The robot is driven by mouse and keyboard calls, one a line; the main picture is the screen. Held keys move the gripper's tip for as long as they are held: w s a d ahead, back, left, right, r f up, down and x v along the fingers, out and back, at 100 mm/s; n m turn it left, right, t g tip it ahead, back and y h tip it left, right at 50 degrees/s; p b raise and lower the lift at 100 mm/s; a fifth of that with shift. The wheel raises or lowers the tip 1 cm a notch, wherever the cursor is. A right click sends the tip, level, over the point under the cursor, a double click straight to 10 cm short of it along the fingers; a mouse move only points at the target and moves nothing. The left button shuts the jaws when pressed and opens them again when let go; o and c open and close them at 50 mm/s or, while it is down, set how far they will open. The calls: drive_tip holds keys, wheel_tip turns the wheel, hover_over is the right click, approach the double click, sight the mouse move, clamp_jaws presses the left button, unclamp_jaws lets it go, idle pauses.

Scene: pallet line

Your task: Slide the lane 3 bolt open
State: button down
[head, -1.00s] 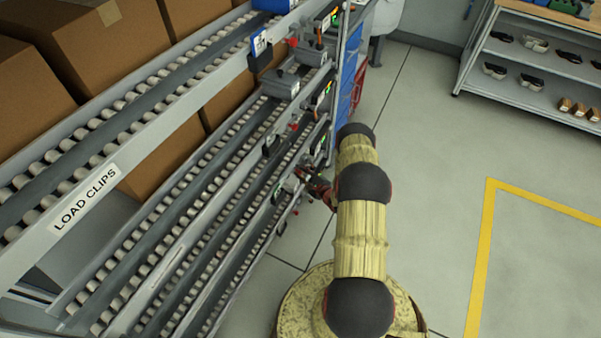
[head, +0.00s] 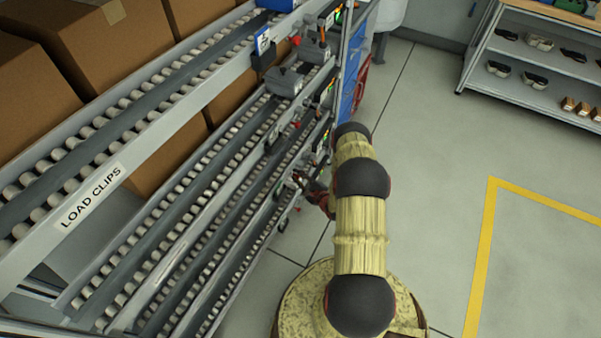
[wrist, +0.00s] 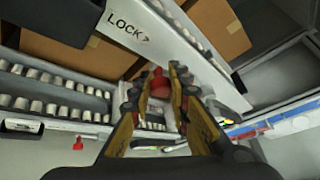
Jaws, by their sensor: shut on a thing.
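In the wrist view my gripper (wrist: 167,74) is closed around a small red knob (wrist: 160,88), which shows between its two yellow-and-black fingers. The knob sits by a grey rail (wrist: 195,62) with a "LOCK >" label (wrist: 128,30). The bolt behind the knob is mostly hidden by the fingers, and I cannot read a lane number. In the head view my gripper (head: 302,181) is small and dark at the outlet end of the lower roller lanes (head: 222,225), partly hidden by my arm.
Another red knob (wrist: 78,142) hangs at lower left in the wrist view. Boxes (head: 90,50) rest behind the upper lane, labelled "LOAD CLIPS" (head: 90,197). Grey floor (head: 430,130) to the right is open, up to a shelf (head: 530,65) of small parts.

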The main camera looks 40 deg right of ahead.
drive_tip(key=shift+a, duration=0.2)
drive_tip(key=c, duration=1.8)
unclamp_jaws()
drive_tip(key=shift+s, duration=0.1)
drive_tip(key=shift+o, duration=0.6)
drive_tip(key=d+v, duration=0.1)
drive_tip(key=v, duration=1)
drive_tip(key=shift+s+a+r, duration=0.15)
drive_tip(key=shift+s+a, duration=0.25)
drive_tip(key=shift+a, duration=0.1)
